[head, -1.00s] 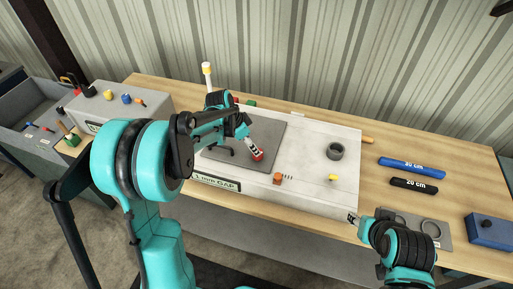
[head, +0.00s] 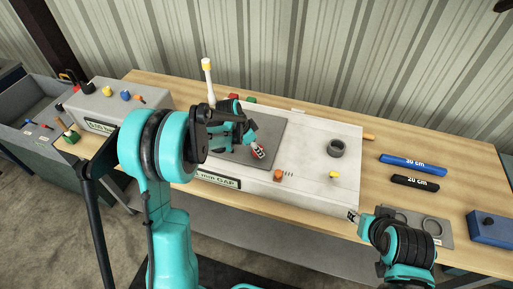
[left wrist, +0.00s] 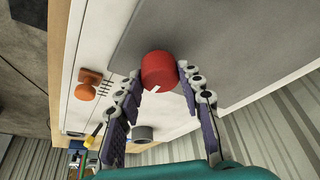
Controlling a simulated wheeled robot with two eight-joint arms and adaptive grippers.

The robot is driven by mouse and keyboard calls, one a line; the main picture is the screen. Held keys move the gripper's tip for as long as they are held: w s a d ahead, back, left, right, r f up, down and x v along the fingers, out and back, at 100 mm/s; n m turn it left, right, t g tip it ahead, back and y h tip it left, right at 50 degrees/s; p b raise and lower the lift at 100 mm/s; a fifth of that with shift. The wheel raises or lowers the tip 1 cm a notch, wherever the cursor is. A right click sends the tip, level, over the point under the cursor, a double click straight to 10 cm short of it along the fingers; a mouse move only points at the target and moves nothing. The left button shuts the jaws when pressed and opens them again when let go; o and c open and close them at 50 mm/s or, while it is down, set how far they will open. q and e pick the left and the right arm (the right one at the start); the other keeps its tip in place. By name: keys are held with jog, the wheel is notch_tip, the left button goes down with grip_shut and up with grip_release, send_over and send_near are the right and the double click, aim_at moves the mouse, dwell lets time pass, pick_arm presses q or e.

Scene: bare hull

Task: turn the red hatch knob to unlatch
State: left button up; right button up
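The red hatch knob (left wrist: 158,70) is round, with a white mark on its edge, and sits on the grey hatch plate (left wrist: 235,45). My left gripper (left wrist: 160,73) has one fingertip on each side of the knob, closed against it. In the head view the left gripper (head: 257,152) is over the grey plate (head: 275,150), and only a little red shows between the fingers. My right gripper (head: 352,215) is beside the front right corner of the white box, away from the knob; its fingers are too small to judge.
The white box (head: 330,185) holds the plate, an orange knob (head: 278,175), a yellow piece (head: 334,175) and a dark ring (head: 336,149). A white post (head: 209,82) with a yellow band stands behind. Blue (head: 412,164) and black (head: 414,183) bars lie right.

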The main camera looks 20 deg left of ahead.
pick_arm(q)
jog(key=shift+n, duration=0.4)
jog(key=n+y+b, duration=0.1)
jog(key=n, duration=0.1)
jog(key=shift+d+f+n+t+b, duration=0.1)
jog(key=shift+n+t+b, duration=0.25)
jog(key=shift+n+t, duration=0.05)
jog(key=n+y, duration=0.1)
jog(key=n, duration=0.1)
jog(key=n+y+b, duration=0.1)
jog(key=n, duration=0.2)
jog(key=shift+s+d+t+b, duration=0.1)
jog(key=shift+d+t+b, duration=0.05)
jog(key=shift+t+b, duration=0.2)
jog(key=n+y, duration=0.1)
jog(key=n, duration=0.1)
jog(key=n+b, duration=0.1)
jog(key=n, duration=0.1)
jog(key=shift+d+n+y, duration=0.1)
jog(key=shift+n+y, duration=0.3)
jog(key=shift+n+g+y+b, duration=0.15)
jog(key=shift+n+g+y, duration=0.2)
jog(key=shift+n, duration=0.8)
jog(key=shift+n+g+y+b, duration=0.2)
jog(key=shift+n+y, duration=0.15)
jog(key=shift+n, duration=0.8)
jog(key=o, duration=1.2)
jog(key=shift+c, duration=0.2)
